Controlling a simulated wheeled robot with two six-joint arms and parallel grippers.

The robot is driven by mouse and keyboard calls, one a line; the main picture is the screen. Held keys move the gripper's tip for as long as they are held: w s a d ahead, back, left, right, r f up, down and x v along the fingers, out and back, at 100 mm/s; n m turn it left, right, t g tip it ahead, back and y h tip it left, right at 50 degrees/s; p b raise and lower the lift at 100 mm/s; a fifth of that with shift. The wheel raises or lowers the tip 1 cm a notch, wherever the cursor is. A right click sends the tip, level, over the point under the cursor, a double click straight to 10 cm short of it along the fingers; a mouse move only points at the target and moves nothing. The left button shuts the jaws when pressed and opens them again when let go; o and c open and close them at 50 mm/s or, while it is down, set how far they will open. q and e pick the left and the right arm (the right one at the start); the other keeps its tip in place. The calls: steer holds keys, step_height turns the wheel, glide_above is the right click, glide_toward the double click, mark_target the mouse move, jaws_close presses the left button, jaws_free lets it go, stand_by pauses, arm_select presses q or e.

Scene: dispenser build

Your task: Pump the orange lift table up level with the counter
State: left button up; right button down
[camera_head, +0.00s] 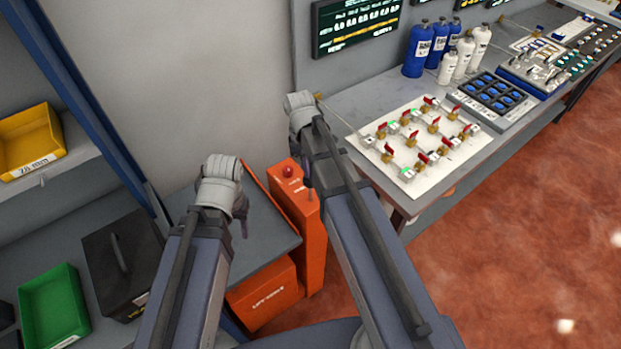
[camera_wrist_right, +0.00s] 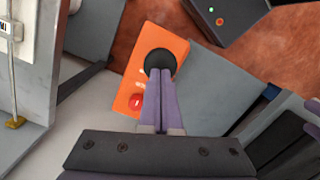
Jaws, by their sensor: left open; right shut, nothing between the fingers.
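The orange lift table (camera_head: 268,306) stands low by the wall, its grey top (camera_head: 270,228) below the counter (camera_head: 345,98). An orange post (camera_head: 312,245) with a red button (camera_head: 288,171) rises at its right side. In the right wrist view, the post's top (camera_wrist_right: 128,88) carries a black round knob (camera_wrist_right: 158,62) and the red button (camera_wrist_right: 136,104). My right gripper (camera_wrist_right: 160,74) is shut and empty, its tips overlapping the knob; I cannot tell if they touch. My left gripper (camera_head: 243,228) is open above the grey top. In the head view, my right arm hides its own fingers and the knob.
A white board with several red-handled valves (camera_head: 420,160) lies on the counter, right of my right arm. Blue bottles (camera_head: 417,48) stand behind it. At left are shelves with a yellow bin (camera_head: 55,158), a green bin (camera_head: 55,305) and a black box (camera_head: 120,262).

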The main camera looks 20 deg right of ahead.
step_height(320, 180, down, 9)
steer(key=b, duration=0.9)
steer(key=shift+r+p, duration=0.4)
steer(key=shift+p, duration=0.05)
steer(key=shift+w+a+r+p, duration=0.25)
steer(key=shift+w+a, duration=0.15)
steer(key=shift+w, duration=0.1)
steer(key=shift+w+a+r+p, duration=0.25)
steer(key=shift+w+a, duration=0.1)
steer(key=shift+w, duration=0.1)
steer(key=shift+w+a, duration=0.25)
step_height(320, 180, up, 8)
steer(key=p, duration=0.7)
steer(key=shift+w+a+f+p, duration=0.15)
steer(key=shift+w+a+p, duration=0.15)
steer(key=shift+p, duration=0.05)
